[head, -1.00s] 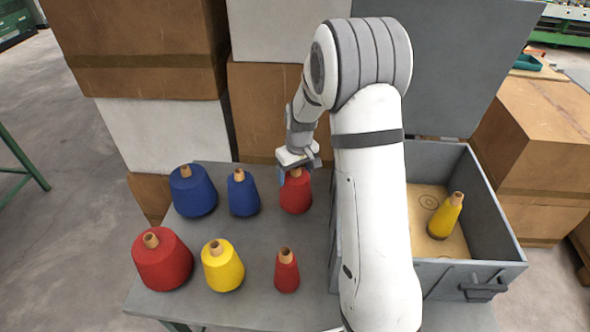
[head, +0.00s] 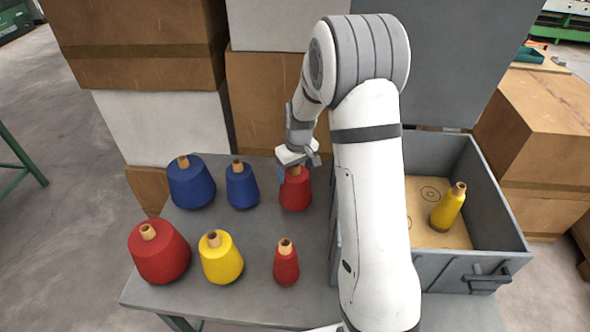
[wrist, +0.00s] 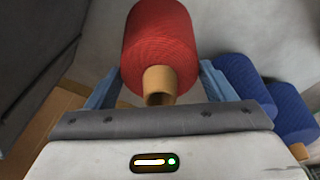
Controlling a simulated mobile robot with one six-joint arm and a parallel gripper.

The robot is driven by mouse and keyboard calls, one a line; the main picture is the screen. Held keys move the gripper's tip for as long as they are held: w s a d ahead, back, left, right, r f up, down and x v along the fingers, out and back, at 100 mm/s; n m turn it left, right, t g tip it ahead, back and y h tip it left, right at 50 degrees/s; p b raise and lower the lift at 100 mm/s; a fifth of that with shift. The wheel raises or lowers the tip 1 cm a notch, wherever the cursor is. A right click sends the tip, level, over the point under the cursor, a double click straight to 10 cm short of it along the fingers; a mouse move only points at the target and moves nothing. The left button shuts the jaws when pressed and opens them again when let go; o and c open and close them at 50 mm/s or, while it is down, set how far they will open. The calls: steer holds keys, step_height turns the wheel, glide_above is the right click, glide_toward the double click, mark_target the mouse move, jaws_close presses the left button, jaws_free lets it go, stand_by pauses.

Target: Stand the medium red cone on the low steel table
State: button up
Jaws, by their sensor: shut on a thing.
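The medium red cone (head: 295,192) is upright at the back right of the cones on the grey steel table (head: 225,297). My gripper (head: 297,160) is above it, shut on its tan tip. In the wrist view the red cone (wrist: 160,45) has its tan tip between the two blue-grey fingers (wrist: 160,88). Whether its base touches the table is too hard to tell. A larger red cone (head: 160,255) stands at the front left and a smaller red cone (head: 286,265) at the front right.
Two blue cones (head: 191,185) (head: 242,187) stand left of the held cone, and a yellow cone (head: 221,262) stands in front. A grey open crate (head: 450,268) on the right holds another yellow cone (head: 445,212). Stacked boxes (head: 160,120) rise behind the table.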

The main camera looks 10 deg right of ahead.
steer(key=shift+f, duration=0.15)
steer(key=o, duration=1.9)
steer(key=shift+s+d+r, duration=0.1)
steer(key=shift+s+r, duration=0.05)
steer(key=shift+r, duration=1.15)
steer(key=shift+s+d+r, duration=0.1)
steer(key=shift+s+r, duration=0.05)
steer(key=shift+r, duration=1.15)
steer(key=shift+s+r, duration=0.15)
steer(key=shift+r, duration=1.15)
steer(key=shift+s+r, duration=0.15)
steer(key=s+r+m, duration=0.1)
steer(key=s+r, duration=0.2)
steer(key=s, duration=0.6)
steer(key=s+r+m, duration=0.1)
steer(key=s+r, duration=0.2)
steer(key=s, duration=0.6)
steer(key=s+r+m+t, duration=0.1)
steer(key=s+r+m, duration=0.1)
steer(key=s, duration=0.7)
steer(key=shift+s+a+r+h, duration=0.1)
steer(key=shift+s+r+h, duration=0.2)
steer(key=shift+r, duration=0.3)
